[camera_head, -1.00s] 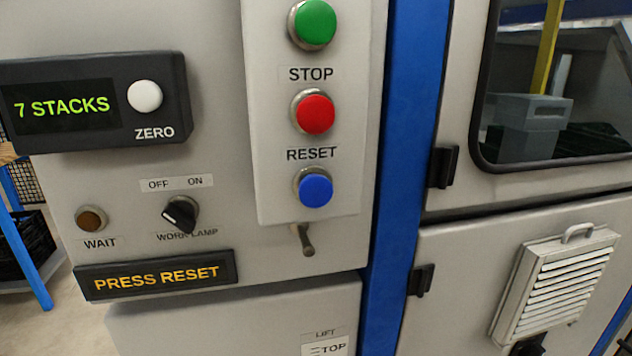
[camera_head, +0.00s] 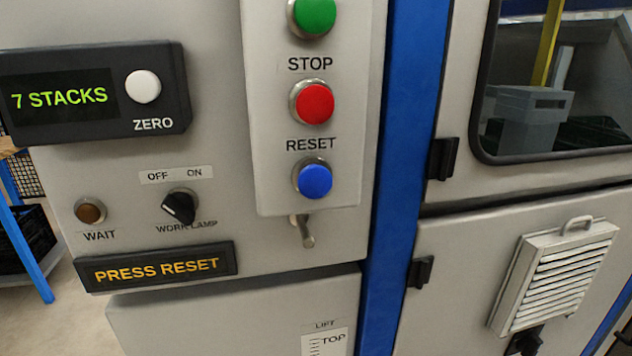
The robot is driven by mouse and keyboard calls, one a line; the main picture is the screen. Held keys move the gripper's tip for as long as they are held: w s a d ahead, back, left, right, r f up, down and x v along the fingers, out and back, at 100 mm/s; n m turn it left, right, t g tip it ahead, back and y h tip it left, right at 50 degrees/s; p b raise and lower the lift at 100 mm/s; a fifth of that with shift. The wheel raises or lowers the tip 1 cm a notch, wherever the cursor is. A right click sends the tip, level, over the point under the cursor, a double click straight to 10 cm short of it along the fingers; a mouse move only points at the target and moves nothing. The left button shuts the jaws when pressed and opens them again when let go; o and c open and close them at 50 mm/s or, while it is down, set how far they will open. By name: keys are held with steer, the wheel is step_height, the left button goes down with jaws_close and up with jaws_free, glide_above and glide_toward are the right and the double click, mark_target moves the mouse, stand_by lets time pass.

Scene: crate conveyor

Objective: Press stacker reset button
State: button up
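The blue reset button (camera_head: 315,178) sits on the grey button plate (camera_head: 262,150), under the label RESET. The red stop button (camera_head: 313,103) is above it under the label STOP, and a green button (camera_head: 314,15) is at the top edge. A black sign (camera_head: 155,269) at lower left reads PRESS RESET in orange. My gripper is not in view, and nothing covers the blue button.
A small toggle lever (camera_head: 304,232) sticks out just below the button plate. A counter display (camera_head: 60,97) reads 7 STACKS beside a white zero button (camera_head: 144,87). A work lamp knob (camera_head: 179,207) and a brown wait lamp (camera_head: 90,211) are lower left.

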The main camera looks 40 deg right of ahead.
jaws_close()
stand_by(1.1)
